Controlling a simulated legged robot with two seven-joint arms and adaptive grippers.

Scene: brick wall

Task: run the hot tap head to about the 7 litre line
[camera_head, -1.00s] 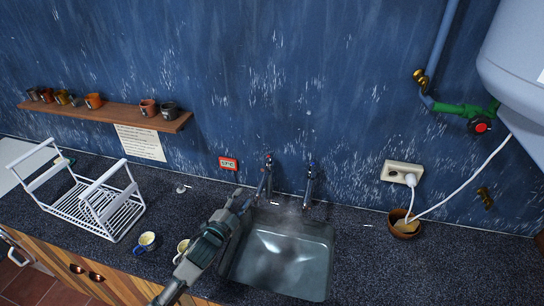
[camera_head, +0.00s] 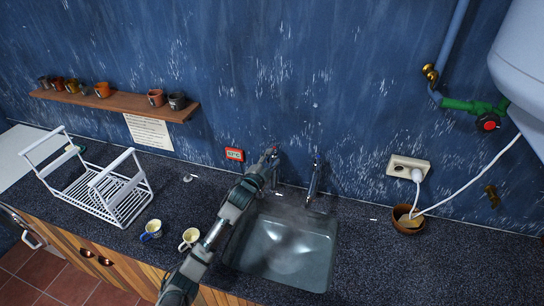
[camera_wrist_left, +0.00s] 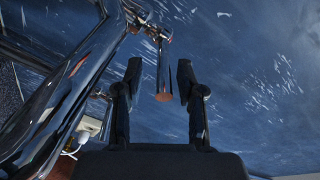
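Two chrome taps stand behind the sink (camera_head: 326,262), a left tap (camera_head: 274,182) and a right tap (camera_head: 315,182). I cannot tell which is hot by marking. My left gripper (camera_head: 270,155) is at the top of the left tap, partly hiding it. In the left wrist view, the left gripper (camera_wrist_left: 160,82) is open, with a chrome tap lever (camera_wrist_left: 164,62) with a copper-coloured end between its fingers and gaps on both sides. The sink looks grey and hazy inside. No litre line is legible. My right gripper is not in view.
A red-framed display (camera_head: 234,154) hangs on the wall left of the taps. A white dish rack (camera_head: 122,205), a blue-and-white cup (camera_head: 151,230) and a pale cup (camera_head: 189,238) stand left of the sink. A bowl (camera_head: 408,222) sits right, below a socket (camera_head: 408,168).

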